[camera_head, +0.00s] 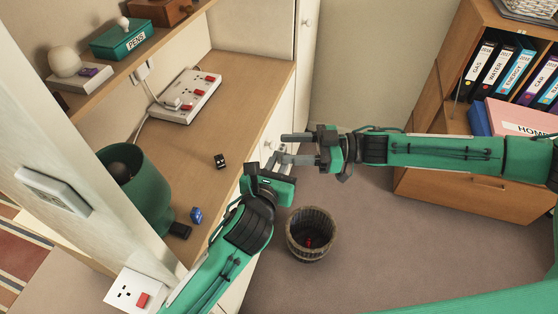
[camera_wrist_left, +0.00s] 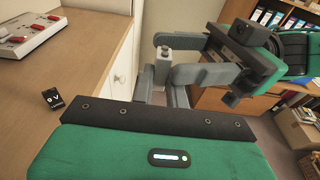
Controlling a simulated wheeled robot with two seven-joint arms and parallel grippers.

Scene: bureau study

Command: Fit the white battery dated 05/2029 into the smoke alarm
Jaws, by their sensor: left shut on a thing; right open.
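My left gripper (camera_head: 269,158) is raised beyond the desk's right edge, over the floor. In the left wrist view it is shut on a small pale block (camera_wrist_left: 163,62) that looks like the white battery; no date can be read. My right gripper (camera_head: 285,149) reaches in from the right, open. Its two fingers lie close around the block, one on the far side and one on the near side; I cannot tell whether they touch it. I cannot make out the smoke alarm.
On the desk (camera_head: 190,150) are a black battery-like block (camera_head: 221,161), a blue block (camera_head: 196,215), a dark block (camera_head: 180,231), a green lamp (camera_head: 145,195) and a power strip (camera_head: 187,97).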

